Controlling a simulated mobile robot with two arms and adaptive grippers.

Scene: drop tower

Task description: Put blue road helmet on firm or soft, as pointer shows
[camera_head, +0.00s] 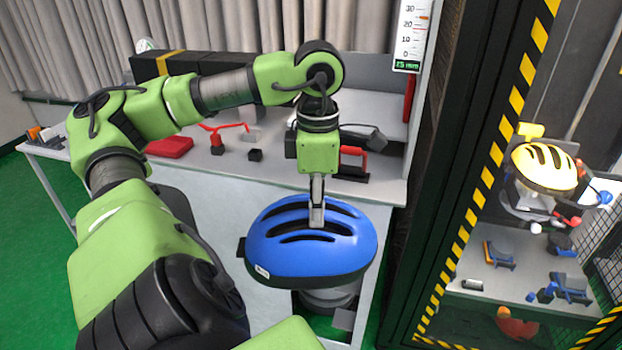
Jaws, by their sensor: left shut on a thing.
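The blue road helmet (335,252) hangs in front of the table, with dark vent slots and a small white label at its lower left. My left gripper (316,212) comes down from above and is shut on the helmet's top; its fingertips are partly hidden at a vent. An upright white scale (409,35) at the top right has numbers from 0 to 30. An orange pointer on it sits between 20 and 30. I cannot make out places marked firm or soft. My right gripper is not in view.
A grey table (375,188) behind the helmet holds a red flat block (169,147), black boxes and small tools. At right stands a dark tower frame with yellow-black edging (500,140). A yellow helmet (544,166) sits inside it. Green floor is clear at left.

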